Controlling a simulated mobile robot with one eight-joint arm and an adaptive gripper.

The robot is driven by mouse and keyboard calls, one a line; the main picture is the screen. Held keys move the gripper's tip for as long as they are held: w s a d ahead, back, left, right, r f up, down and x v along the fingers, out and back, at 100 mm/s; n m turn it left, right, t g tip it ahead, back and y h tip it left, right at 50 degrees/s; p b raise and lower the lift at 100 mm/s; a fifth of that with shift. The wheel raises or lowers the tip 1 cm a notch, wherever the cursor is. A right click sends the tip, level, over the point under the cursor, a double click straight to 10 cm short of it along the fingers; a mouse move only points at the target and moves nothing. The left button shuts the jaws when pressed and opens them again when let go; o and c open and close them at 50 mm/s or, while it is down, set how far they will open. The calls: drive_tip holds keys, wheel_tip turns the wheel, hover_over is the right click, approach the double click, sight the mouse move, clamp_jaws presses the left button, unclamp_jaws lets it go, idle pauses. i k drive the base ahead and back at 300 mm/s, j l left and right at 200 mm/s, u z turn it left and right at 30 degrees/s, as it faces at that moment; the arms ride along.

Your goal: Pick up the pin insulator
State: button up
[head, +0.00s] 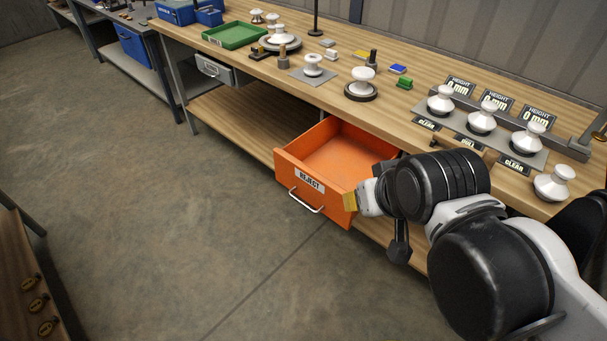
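Several white insulators stand on the wooden workbench (440,115); I cannot tell which one is the pin insulator. One white insulator (362,80) stands on a round dark base near the bench's middle. Another insulator (313,65) sits on a small grey plate to its left. Three more, the left (441,99), middle (482,119) and right (526,140), stand in a row on a grey plate. One insulator (553,184) stands alone near the front edge at right. My gripper (352,202) is by the orange drawer, apart from the insulators. Its finger gap is hidden.
The orange drawer (318,197) marked REJECT is pulled out below the bench and looks empty. A green tray (234,36) and blue bins (176,10) stand at the far left. "HEIGHT 0 mm" displays (497,100) stand behind the row. The floor (190,210) in front is clear.

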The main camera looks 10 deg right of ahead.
sight(482, 121)
drive_tip(key=l+z, duration=0.1)
drive_tip(key=z, duration=1.2)
drive_tip(key=i+l+z, duration=0.1)
drive_tip(key=z, duration=0.35)
drive_tip(key=i, duration=0.1)
